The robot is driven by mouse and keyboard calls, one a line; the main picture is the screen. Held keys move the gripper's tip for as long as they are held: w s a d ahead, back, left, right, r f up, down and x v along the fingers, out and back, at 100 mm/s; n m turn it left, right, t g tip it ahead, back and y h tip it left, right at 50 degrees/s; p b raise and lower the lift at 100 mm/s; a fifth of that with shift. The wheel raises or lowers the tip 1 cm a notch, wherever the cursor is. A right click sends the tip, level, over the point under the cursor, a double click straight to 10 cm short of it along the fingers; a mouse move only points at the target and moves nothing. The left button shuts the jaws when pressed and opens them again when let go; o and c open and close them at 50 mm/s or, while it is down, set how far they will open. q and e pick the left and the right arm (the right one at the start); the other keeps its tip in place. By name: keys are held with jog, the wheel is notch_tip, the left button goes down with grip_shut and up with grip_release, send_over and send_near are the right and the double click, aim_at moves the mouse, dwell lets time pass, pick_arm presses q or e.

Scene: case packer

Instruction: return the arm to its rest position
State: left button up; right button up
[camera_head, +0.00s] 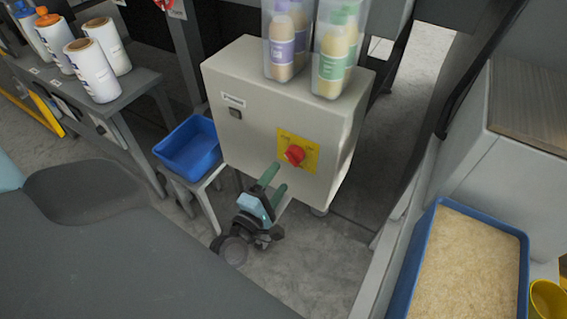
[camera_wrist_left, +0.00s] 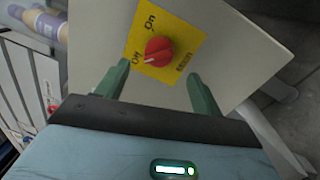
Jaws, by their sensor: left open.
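My left gripper (camera_head: 276,180) is open and empty, with its two green fingers pointing at a light grey cabinet (camera_head: 262,80). A red rotary switch (camera_head: 294,155) sits on a yellow plate (camera_head: 309,142) on the cabinet's front. In the head view the fingertips are just below and left of the switch. In the left wrist view the red switch (camera_wrist_left: 159,51) lies between and beyond the open fingers (camera_wrist_left: 158,80), apart from them. Its white mark points toward the word "Off". My right gripper is not in view.
Clear containers (camera_head: 340,45) with bottles stand on top of the cabinet. A blue bin (camera_head: 190,150) on a small stand is left of it. A blue tray (camera_head: 413,262) of pale grains is at the right.

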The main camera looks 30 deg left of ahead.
pick_arm(q)
jog(key=shift+s, duration=0.45)
jog(key=s+d+f+m+g+h, duration=0.15)
jog(key=s+f+m+g, duration=0.25)
jog(key=s+f+m, duration=0.55)
jog(key=s+d+f+m+g, duration=0.25)
jog(key=s+m+g, duration=0.3)
jog(key=s, duration=0.95)
jog(key=s+d+f+m+g+h, duration=0.1)
jog(key=s+d+f+m+g, duration=0.3)
jog(key=s+m, duration=0.6)
jog(key=w+a+r+n+t+p, duration=0.1)
jog(key=w+r+p, duration=0.1)
jog(key=r+p, duration=0.5)
jog(key=w+a+r+n+t+p, duration=0.1)
jog(key=w+r+t+p, duration=0.1)
jog(key=r+p, duration=0.4)
jog(key=shift+w+r+p, duration=0.4)
jog(key=shift+w+r, duration=0.2)
jog(key=shift+w, duration=0.1)
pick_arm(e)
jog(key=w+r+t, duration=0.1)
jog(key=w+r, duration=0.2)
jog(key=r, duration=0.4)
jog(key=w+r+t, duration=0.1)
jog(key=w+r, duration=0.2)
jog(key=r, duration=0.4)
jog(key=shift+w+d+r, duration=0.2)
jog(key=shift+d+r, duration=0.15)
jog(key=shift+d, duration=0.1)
